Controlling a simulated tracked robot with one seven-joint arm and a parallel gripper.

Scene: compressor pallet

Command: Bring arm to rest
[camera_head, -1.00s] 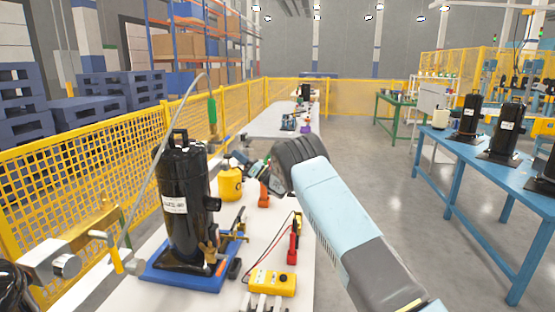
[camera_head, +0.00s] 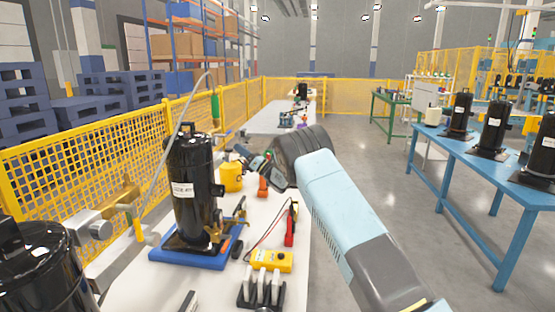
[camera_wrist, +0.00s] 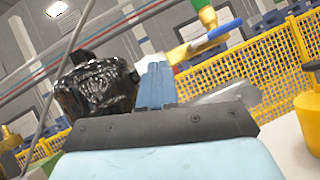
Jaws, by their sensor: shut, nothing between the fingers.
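My arm (camera_head: 345,215), light blue and dark grey, reaches up from the lower right of the head view and bends left at its dark joint. My gripper (camera_head: 246,154) is above the white workbench, to the right of the black compressor (camera_head: 190,190) and near a yellow container (camera_head: 231,176). In the wrist view my gripper's blue fingers (camera_wrist: 156,84) are together with nothing seen between them. The glossy black compressor (camera_wrist: 95,87) shows behind them, on the left. The gripper touches nothing that I can make out.
The white workbench (camera_head: 135,290) holds a blue tray (camera_head: 190,258), a yellow multimeter (camera_head: 271,261) and a black rack (camera_head: 261,290). Another black compressor (camera_head: 40,270) stands lower left. A yellow fence (camera_head: 90,160) runs behind. Open floor lies before the blue table (camera_head: 480,165).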

